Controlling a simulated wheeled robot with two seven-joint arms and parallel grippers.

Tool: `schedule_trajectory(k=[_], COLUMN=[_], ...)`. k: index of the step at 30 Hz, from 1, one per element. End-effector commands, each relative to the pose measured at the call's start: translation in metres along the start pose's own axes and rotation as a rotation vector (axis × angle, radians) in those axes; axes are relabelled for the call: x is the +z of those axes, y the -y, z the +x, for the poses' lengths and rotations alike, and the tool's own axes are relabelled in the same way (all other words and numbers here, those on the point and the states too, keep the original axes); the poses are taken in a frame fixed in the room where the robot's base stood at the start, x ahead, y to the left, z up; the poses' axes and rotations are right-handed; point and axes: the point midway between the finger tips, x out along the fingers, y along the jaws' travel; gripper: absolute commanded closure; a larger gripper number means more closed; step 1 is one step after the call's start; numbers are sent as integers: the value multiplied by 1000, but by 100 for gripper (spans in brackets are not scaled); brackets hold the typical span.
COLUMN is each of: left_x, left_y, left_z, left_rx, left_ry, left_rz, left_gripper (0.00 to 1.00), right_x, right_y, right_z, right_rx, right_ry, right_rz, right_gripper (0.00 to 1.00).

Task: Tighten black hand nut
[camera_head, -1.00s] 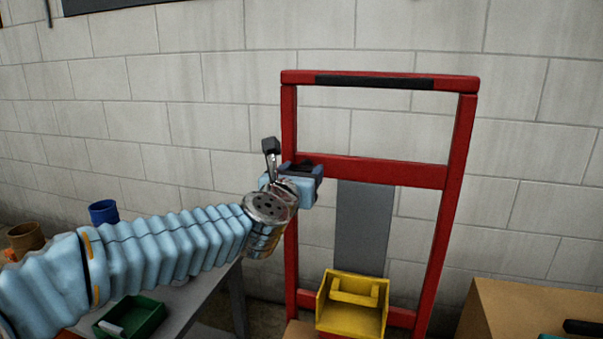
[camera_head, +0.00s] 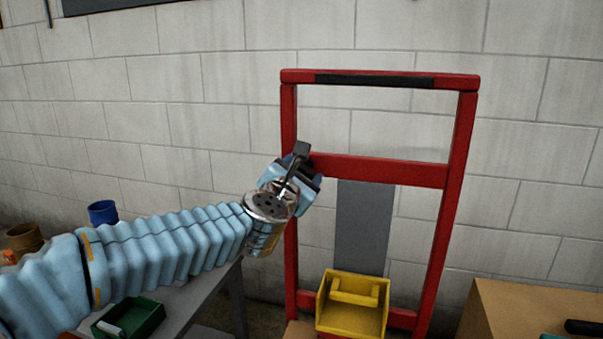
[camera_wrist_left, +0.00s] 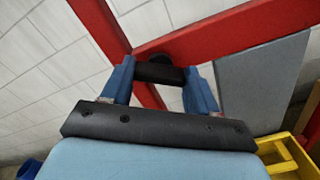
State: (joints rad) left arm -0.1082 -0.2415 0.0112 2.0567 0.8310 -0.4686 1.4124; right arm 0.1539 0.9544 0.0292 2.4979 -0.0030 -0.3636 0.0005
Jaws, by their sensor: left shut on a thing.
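The black hand nut (camera_wrist_left: 158,72) sits on the red frame, where the left upright meets the middle crossbar. It shows in the left wrist view between the two blue fingers of my left gripper (camera_wrist_left: 160,85), which is shut on it. In the head view my left gripper (camera_head: 303,182) is at that joint of the red frame (camera_head: 375,170), and the wrist and gripper hide most of the nut. My right gripper is in neither view.
A yellow bin (camera_head: 350,318) stands low in the frame, and a grey panel (camera_head: 364,230) hangs below the crossbar. A grey table (camera_head: 190,318) at the left carries a green tray (camera_head: 140,318) and a blue cup (camera_head: 103,211). A cardboard-coloured box (camera_head: 510,315) is at the right.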

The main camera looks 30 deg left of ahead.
Motion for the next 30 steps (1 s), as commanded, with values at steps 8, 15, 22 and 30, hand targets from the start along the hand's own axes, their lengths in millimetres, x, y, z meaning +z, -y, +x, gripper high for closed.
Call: schedule_trajectory(k=[8, 15, 22, 30], left_x=[0, 0, 0, 0], left_y=[1, 1, 1, 2], left_z=[0, 0, 0, 0], left_rx=[-2, -2, -2, -3], left_ry=[-1, -1, -1, -1], left_rz=[261, 489, 695, 877], left_gripper=[71, 71, 71, 71], right_x=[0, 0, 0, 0], right_y=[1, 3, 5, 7], right_z=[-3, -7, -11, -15], right_rx=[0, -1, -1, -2], right_ry=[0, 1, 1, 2], right_rz=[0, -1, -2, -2], right_gripper=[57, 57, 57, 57])
